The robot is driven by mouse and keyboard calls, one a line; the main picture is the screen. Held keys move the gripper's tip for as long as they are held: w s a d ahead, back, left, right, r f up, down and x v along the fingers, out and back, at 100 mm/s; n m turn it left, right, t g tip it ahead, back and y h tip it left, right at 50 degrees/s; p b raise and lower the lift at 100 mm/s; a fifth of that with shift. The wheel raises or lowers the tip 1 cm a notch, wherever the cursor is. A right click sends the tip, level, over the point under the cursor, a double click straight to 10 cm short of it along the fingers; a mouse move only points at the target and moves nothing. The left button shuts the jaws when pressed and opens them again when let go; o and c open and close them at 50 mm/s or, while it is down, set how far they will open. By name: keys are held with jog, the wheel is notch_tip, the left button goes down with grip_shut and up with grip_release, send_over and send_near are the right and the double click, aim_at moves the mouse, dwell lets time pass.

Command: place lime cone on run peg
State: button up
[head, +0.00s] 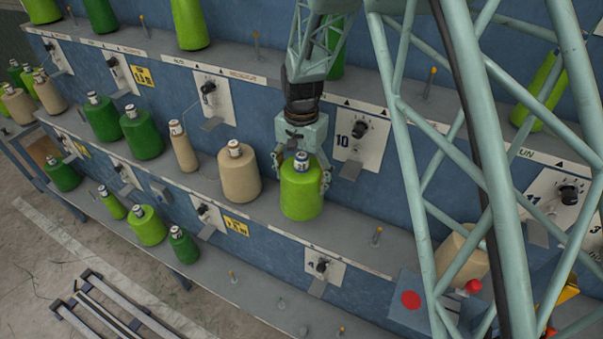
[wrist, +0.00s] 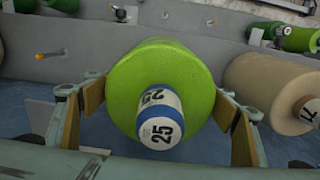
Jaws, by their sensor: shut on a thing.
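A lime cone (head: 301,192) is upright at the middle shelf, right of a beige cone. Its tube top with a blue band reads 25 in the wrist view (wrist: 135,75). My gripper (head: 301,168) is shut on it from both sides, with tan pads flanking the cone in the wrist view (wrist: 158,108). I cannot tell whether the cone's base touches the shelf. Which one is the run peg I cannot tell; a sign ending in "UN" (head: 525,153) is partly hidden by my arm.
The beige cone (head: 239,173) stands close on the left; dark green cones (head: 142,134) stand farther left. Control plates with knobs (head: 361,137) line the blue wall. The middle shelf right of the lime cone is mostly clear. A box with a red button (head: 410,299) is at lower right.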

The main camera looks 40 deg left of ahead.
aim_at(302, 155)
jog(key=shift+f, duration=0.3)
jog(key=shift+f, duration=2)
jog(key=o, duration=1.6)
jog(key=shift+r, duration=6.1)
